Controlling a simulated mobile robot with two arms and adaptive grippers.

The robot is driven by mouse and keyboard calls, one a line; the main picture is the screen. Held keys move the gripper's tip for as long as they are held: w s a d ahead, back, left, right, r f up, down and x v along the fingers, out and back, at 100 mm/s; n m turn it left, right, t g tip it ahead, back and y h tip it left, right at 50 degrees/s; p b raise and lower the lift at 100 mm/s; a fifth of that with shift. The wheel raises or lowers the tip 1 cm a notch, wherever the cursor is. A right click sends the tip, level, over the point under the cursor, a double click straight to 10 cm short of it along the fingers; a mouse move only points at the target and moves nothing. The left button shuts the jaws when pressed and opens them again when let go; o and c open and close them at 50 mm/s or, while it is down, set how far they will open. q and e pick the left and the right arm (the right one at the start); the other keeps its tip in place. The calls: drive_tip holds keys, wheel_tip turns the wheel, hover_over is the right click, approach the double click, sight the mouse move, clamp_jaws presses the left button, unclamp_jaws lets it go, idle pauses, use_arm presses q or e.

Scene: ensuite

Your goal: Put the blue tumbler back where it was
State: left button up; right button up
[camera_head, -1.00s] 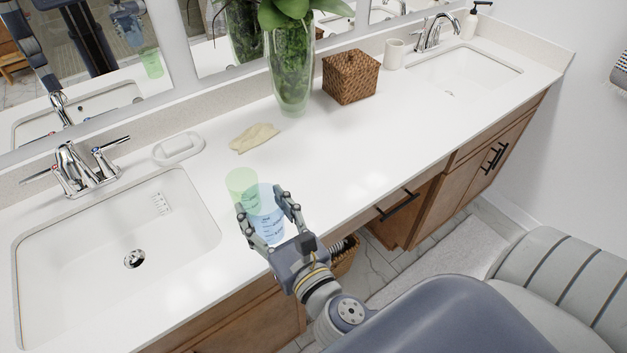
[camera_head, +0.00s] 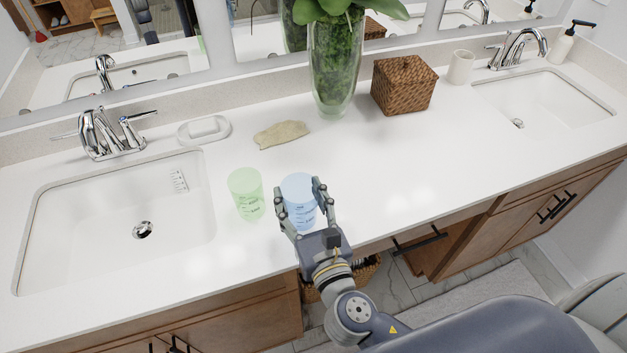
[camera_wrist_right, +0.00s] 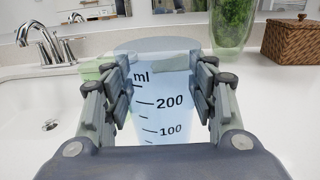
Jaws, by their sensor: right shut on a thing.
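The blue tumbler (camera_head: 299,198) is translucent with measuring marks. It is upright between the fingers of my right gripper (camera_head: 303,208), which is shut on it. In the right wrist view the tumbler (camera_wrist_right: 160,95) fills the space between both fingers (camera_wrist_right: 158,100), with its "ml", 200 and 100 marks facing the camera. I cannot tell whether its base touches the counter. A green tumbler (camera_head: 246,194) stands on the white counter (camera_head: 390,170) just left of the blue one, with a small gap between them in the head view. My left gripper is not in view.
The left sink (camera_head: 120,235) lies left of the green tumbler. Behind are a soap dish (camera_head: 204,130), a beige cloth (camera_head: 281,135), a glass plant vase (camera_head: 334,75) and a wicker box (camera_head: 403,86). The counter right of the blue tumbler is clear.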

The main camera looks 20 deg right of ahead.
drive_tip(key=w+d, duration=0.2)
drive_tip(key=w, duration=0.1)
drive_tip(key=w+d, duration=0.1)
drive_tip(key=w, duration=0.1)
drive_tip(key=shift+d+f+p, duration=0.2)
drive_tip(key=shift+d+p, duration=0.2)
drive_tip(key=shift+w+d+f+b, duration=0.15)
drive_tip(key=shift+w+f+b, duration=0.1)
drive_tip(key=shift+f, duration=0.7)
drive_tip(key=shift+w+d+f+b, duration=0.15)
drive_tip(key=shift+w+f, duration=0.1)
drive_tip(key=shift+f, duration=0.7)
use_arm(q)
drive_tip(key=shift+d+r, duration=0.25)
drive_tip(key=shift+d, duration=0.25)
use_arm(e)
drive_tip(key=shift+f, duration=0.2)
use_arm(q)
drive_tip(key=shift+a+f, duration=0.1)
use_arm(e)
drive_tip(key=o, duration=1.2)
drive_tip(key=shift+c, duration=0.2)
drive_tip(key=shift+r, duration=0.15)
